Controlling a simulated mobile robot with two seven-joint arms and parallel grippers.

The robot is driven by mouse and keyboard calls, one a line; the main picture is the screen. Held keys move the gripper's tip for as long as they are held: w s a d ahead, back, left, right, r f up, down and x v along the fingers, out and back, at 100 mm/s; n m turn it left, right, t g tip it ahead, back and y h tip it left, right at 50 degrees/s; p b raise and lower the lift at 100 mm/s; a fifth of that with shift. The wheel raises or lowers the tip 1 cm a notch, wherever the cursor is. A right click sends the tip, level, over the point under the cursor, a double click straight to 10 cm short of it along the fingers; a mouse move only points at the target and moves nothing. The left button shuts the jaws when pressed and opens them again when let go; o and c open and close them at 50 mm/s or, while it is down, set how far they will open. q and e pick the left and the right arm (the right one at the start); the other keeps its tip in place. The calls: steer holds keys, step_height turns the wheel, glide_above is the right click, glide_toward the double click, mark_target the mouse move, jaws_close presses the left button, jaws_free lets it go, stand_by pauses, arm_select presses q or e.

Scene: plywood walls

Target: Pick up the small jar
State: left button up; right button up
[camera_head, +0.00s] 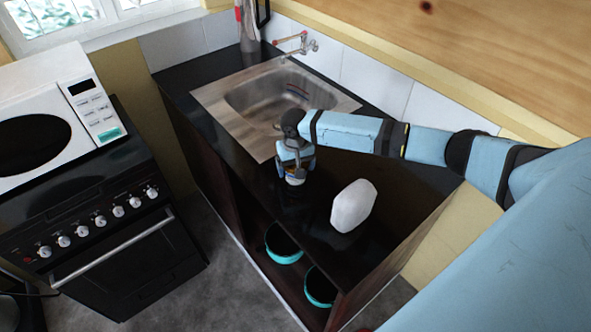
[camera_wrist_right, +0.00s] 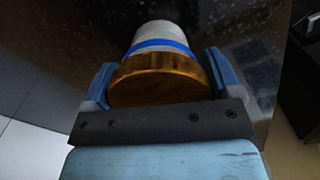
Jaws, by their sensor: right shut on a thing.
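The small jar (camera_wrist_right: 160,80) has a brown, wood-like lid and a pale body with a blue band. In the right wrist view it sits between the two blue fingers of my right gripper (camera_wrist_right: 162,82), which is shut on it. In the head view the jar (camera_head: 295,181) shows only in small part below my right gripper (camera_head: 296,168), over the black counter beside the sink. It looks upright, at or just above the counter; I cannot tell whether it touches. My left gripper is not in view.
A white rounded object (camera_head: 353,206) stands on the black counter (camera_head: 330,252) to the right of the jar. A metal sink (camera_head: 270,95) with a tap (camera_head: 300,44) is behind. Teal-rimmed bowls (camera_head: 283,246) sit on the shelf below. A stove (camera_head: 110,230) and microwave (camera_head: 45,120) stand left.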

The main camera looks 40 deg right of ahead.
steer(key=shift+r, duration=0.1)
step_height(320, 180, up, 18)
steer(key=b, duration=0.2)
steer(key=s+a+f+n+p, duration=0.1)
steer(key=s+a+f+n, duration=0.2)
steer(key=s+a, duration=0.8)
steer(key=shift+a+n, duration=0.3)
steer(key=shift+a, duration=0.5)
steer(key=shift+d, duration=0.1)
